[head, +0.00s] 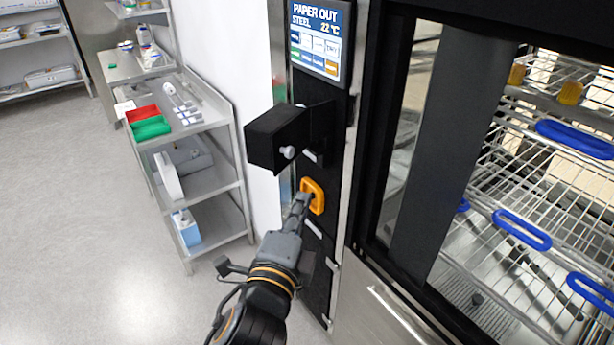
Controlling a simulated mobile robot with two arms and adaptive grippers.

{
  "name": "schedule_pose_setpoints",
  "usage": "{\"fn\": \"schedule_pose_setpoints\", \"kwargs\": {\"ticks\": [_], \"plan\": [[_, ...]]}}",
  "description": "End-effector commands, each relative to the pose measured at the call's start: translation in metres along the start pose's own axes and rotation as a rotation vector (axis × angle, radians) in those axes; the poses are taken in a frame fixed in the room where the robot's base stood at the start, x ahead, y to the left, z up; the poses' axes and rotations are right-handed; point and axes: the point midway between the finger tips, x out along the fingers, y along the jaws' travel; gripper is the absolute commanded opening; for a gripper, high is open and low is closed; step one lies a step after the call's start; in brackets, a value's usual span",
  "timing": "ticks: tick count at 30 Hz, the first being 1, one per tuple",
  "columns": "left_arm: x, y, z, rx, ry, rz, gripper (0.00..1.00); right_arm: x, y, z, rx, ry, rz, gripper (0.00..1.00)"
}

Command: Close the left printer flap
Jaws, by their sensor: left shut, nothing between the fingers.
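The printer flap (277,138) is a black box-like piece that stands out from the dark panel on the washer's left side, so it is open. A pale round knob (289,152) sits on it. My left gripper (301,203) is shut and empty, below the flap, with its fingertips at an orange-framed part (315,193) of the panel. I cannot tell whether they touch it. The inside of the printer is mostly hidden. My right gripper is not in view.
A screen (320,38) reading "PAPER OUT" is above the flap. The washer's glass door and wire racks (490,200) with blue handles fill the right. A steel cart (205,125) with red and green bins stands at left. The floor (90,230) at lower left is clear.

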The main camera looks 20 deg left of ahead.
Motion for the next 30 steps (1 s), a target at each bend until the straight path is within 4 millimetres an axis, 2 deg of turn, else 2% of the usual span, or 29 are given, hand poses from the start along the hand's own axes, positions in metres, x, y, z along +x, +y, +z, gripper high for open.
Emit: {"fn": "schedule_pose_setpoints", "kwargs": {"ticks": [5, 10, 17, 21, 24, 30], "plan": [[0.017, -0.004, 0.001, 0.004, -0.003, -0.005, 0.0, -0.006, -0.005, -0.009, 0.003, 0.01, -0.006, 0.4], [0.052, -0.006, 0.002, 0.003, -0.003, -0.005, 0.0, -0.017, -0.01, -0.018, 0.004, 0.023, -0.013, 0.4], [0.101, -0.005, 0.001, 0.001, -0.002, -0.003, 0.0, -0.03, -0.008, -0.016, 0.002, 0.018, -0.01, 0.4], [0.104, -0.004, 0.024, 0.003, -0.002, -0.002, 0.0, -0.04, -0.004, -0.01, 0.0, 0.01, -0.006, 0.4], [0.106, -0.003, 0.033, 0.001, -0.001, -0.002, 0.0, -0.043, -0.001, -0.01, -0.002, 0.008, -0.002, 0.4], [0.108, -0.002, 0.04, 0.0, 0.0, -0.003, 0.0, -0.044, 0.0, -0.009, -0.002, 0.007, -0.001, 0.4]]}}
